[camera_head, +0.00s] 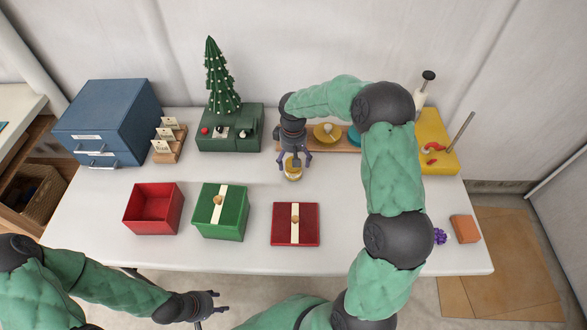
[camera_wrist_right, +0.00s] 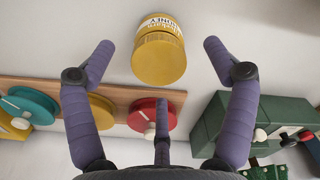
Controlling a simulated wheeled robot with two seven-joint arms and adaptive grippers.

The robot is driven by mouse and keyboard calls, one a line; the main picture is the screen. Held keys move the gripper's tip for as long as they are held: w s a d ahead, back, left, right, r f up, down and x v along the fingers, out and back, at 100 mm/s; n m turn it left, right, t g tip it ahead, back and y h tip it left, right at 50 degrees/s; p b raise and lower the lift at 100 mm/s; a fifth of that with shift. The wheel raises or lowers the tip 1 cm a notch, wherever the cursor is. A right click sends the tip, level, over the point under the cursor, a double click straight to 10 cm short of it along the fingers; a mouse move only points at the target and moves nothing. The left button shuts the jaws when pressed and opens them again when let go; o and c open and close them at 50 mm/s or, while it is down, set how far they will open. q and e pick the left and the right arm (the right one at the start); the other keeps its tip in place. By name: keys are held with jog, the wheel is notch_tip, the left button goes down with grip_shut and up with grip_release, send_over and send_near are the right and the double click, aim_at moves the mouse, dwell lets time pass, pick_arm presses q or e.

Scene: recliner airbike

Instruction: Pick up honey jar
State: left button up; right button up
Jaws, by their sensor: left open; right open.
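The honey jar (camera_head: 293,170) is a small jar with a golden-yellow lid and a white label, standing on the white table (camera_head: 110,215) near its middle. My right gripper (camera_head: 294,163) reaches down over it from behind, fingers around or just above the jar; the exact gap is hard to tell. In the right wrist view the jar (camera_wrist_right: 159,58) sits beyond and between the spread purple fingertips of the right gripper (camera_wrist_right: 160,55), apart from them. The right gripper is open and empty. My left gripper (camera_head: 205,305) is open and empty off the table's front edge.
In front of the jar are an open red box (camera_head: 152,212), a green gift box (camera_head: 220,212) and a red gift lid (camera_head: 280,228). Behind are a wooden board (camera_head: 345,148) with coloured discs, a green box (camera_head: 229,135) with a small tree, and blue drawers (camera_head: 105,115).

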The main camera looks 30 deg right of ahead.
notch_tip(320, 180, down, 2)
jog(key=shift+f, duration=0.1)
notch_tip(320, 180, down, 5)
jog(key=b, duration=0.3)
jog(key=shift+w+d, duration=0.1)
jog(key=shift+w, duration=0.05)
jog(key=c, duration=1.5)
